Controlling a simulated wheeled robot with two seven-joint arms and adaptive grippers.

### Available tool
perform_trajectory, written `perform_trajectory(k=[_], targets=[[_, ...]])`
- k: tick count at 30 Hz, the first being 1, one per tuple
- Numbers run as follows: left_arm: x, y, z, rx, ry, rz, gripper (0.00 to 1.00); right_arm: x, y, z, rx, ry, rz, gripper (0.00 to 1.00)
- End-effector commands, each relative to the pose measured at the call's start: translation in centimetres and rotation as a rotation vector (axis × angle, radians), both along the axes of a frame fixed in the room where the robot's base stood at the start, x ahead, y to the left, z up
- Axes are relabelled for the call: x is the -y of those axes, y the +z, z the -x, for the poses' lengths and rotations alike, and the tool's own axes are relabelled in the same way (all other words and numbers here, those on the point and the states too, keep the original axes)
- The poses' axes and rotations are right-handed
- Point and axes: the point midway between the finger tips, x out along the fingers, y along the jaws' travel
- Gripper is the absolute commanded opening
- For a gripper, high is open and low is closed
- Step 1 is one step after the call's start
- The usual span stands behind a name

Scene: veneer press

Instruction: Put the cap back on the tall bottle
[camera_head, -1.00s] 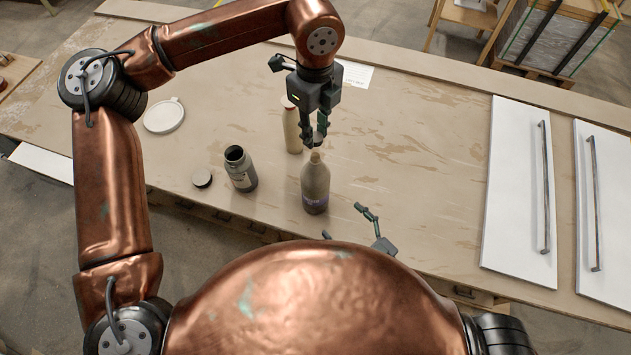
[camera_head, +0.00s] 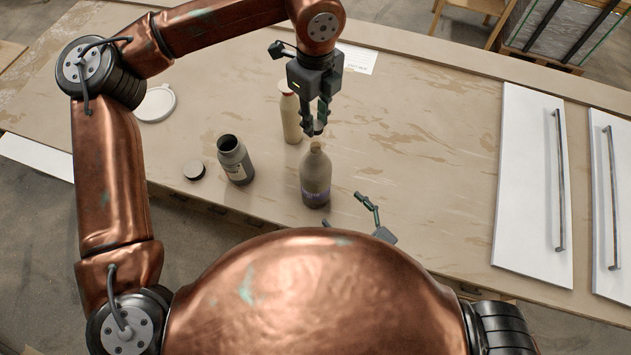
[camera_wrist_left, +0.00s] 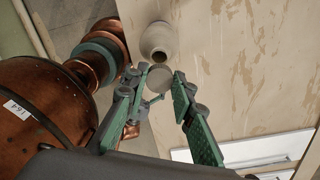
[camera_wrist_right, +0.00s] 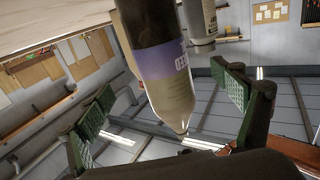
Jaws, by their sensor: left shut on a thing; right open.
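The tall bottle (camera_head: 315,180), grey-brown with a purple band, stands upright on the bench; its open mouth shows in the left wrist view (camera_wrist_left: 158,46). My left gripper (camera_head: 314,130) is above the bottle's neck. In the left wrist view it is shut on a round grey cap (camera_wrist_left: 159,78), which appears just beside the bottle's mouth, apart from it. In the head view the cap is hard to make out between the fingers. My right gripper (camera_head: 342,212) is low at the bottle's near right side, partly hidden by my body. In the right wrist view its open fingers (camera_wrist_right: 163,85) are either side of the bottle.
A red-capped cream bottle (camera_head: 290,118) stands behind. A white round lid (camera_head: 157,103) lies at left. White panels with handles (camera_head: 530,190) lie at right.

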Motion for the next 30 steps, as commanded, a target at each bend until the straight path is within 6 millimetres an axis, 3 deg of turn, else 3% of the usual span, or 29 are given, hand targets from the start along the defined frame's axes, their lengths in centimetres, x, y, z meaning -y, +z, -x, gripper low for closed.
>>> perform_trajectory(k=[19,30], targets=[[-0.1,0.0,0.0,0.000,0.001,0.000,0.16,-6.5,0.1,-7.4,0.001,-0.001,-0.003,0.87],[-0.1,0.0,0.0,0.000,0.001,0.000,0.16,-7.9,0.0,-8.9,0.000,0.001,0.000,0.87]])
